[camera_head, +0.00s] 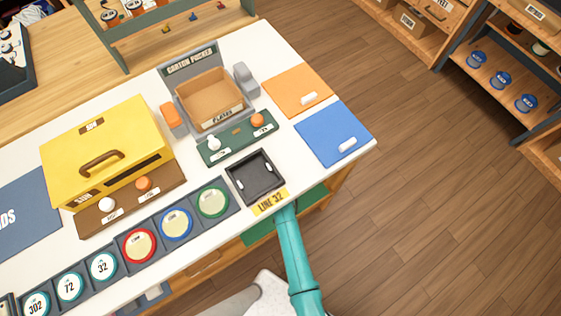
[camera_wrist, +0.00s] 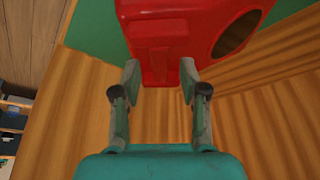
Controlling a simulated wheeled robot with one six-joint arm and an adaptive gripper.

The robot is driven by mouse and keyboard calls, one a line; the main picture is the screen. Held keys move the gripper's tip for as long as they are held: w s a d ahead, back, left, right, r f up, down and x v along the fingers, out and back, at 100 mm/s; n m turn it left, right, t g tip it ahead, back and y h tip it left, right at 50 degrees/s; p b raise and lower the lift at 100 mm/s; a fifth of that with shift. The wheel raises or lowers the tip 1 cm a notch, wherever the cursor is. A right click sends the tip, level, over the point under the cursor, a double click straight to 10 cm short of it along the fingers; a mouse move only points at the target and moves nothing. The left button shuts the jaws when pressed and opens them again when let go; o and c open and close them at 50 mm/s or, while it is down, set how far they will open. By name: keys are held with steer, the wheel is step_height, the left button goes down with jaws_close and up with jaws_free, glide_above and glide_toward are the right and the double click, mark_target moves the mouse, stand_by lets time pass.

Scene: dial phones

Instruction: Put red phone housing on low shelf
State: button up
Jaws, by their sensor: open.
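The red phone housing (camera_wrist: 160,35) fills the top middle of the wrist view, with a round dark opening on its right side. A green surface (camera_wrist: 92,25) shows behind it. My gripper (camera_wrist: 160,80) is open, its two fingertips close to the near lower part of the housing, one to each side. I cannot tell whether they touch it. In the head view my teal arm reaches under the table's front edge, hiding my gripper; the housing is not visible there. A green mat (camera_head: 312,201) shows on a low wooden shelf below the tabletop.
The white tabletop (camera_head: 282,132) above carries a yellow box (camera_head: 120,135), a cardboard carton (camera_head: 208,95), a black tray (camera_head: 255,176) and a row of round dials. Wooden boards (camera_wrist: 265,120) lie close around my gripper. Open floor lies to the right.

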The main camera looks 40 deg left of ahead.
steer(key=v, duration=0.2)
steer(key=shift+s+r, duration=0.1)
steer(key=shift+r, duration=0.15)
steer(key=s+d, duration=0.4)
steer(key=s, duration=0.7)
steer(key=shift+d, duration=0.3)
steer(key=shift+f, duration=0.15)
steer(key=s+d+r+m+t+y, duration=0.15)
steer(key=d+r, duration=0.25)
steer(key=d, duration=0.6)
steer(key=s+d+r+t, duration=0.2)
steer(key=d+r, duration=0.2)
steer(key=d, duration=0.6)
steer(key=s+d+r+m+t+h, duration=0.1)
steer(key=s+d+r+t, duration=0.1)
steer(key=r, duration=0.7)
steer(key=s+d+r+m+t+h, duration=0.1)
steer(key=s+d+r+t, duration=0.2)
steer(key=r, duration=0.7)
steer(key=s+d+r+m+t+h, duration=0.1)
steer(key=s+d+r, duration=0.4)
steer(key=r, duration=0.5)
steer(key=shift+d+t, duration=0.65)
steer(key=shift+d, duration=0.15)
